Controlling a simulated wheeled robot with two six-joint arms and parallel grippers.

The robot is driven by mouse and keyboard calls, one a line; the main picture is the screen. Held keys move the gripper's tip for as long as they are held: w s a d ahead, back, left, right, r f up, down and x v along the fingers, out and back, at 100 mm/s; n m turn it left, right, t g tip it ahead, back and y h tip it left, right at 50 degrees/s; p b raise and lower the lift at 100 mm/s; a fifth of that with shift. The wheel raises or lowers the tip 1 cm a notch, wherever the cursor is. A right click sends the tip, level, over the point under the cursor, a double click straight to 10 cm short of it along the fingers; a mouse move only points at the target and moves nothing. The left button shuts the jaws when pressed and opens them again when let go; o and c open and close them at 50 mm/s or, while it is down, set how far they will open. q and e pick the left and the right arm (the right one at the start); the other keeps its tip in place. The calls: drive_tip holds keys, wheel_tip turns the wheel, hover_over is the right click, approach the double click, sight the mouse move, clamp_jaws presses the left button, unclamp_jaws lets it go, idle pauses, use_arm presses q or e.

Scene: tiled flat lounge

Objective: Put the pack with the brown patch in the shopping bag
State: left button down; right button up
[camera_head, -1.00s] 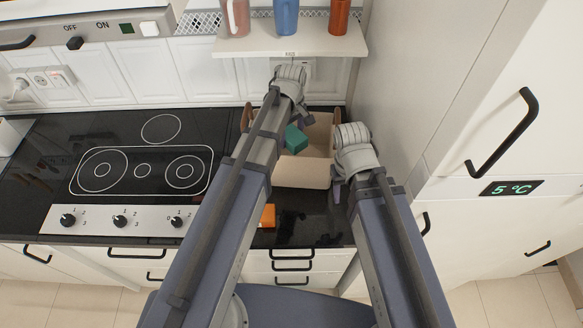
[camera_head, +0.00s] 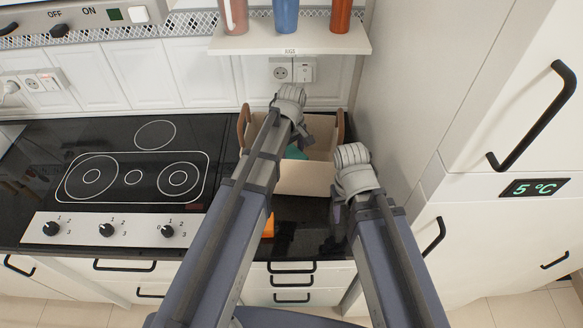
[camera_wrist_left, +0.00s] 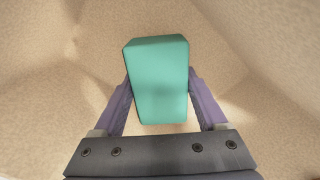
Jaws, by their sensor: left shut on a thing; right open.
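A teal pack (camera_head: 295,152) is down inside the open tan shopping bag (camera_head: 308,180), which has brown handles. In the left wrist view the teal pack (camera_wrist_left: 158,80) sits between the two purple fingers of my left gripper (camera_wrist_left: 160,100), which is shut on it. Tan bag walls surround it there. No brown patch shows on the faces I see. My right gripper (camera_head: 337,218) is open and empty, in front of the bag's right side, partly hidden by its own wrist. An orange pack (camera_head: 268,225) lies on the black counter in front of the bag, partly hidden by my left arm.
A black hob (camera_head: 135,175) with knobs is left of the bag. A shelf (camera_head: 290,40) with several coloured jugs hangs above and behind it. A tall white fridge (camera_head: 490,220) stands close on the right. A socket (camera_head: 282,73) is on the back wall.

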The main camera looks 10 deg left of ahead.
sight(292, 153)
use_arm(q)
wheel_tip(292, 153, down, 4)
drive_tip(key=b, duration=0.3)
drive_tip(key=shift+r+b, duration=0.2)
drive_tip(key=shift+b, duration=0.15)
use_arm(e)
wheel_tip(292, 153, down, 4)
drive_tip(key=shift+r, duration=0.2)
use_arm(q)
drive_tip(key=shift+f, duration=0.15)
use_arm(e)
drive_tip(key=shift+f, duration=0.15)
use_arm(q)
unclamp_jaws()
wheel_tip(292, 153, up, 12)
drive_tip(key=p, duration=1.2)
drive_tip(key=shift+r, duration=0.2)
use_arm(e)
wheel_tip(292, 153, up, 12)
drive_tip(key=shift+r, duration=0.2)
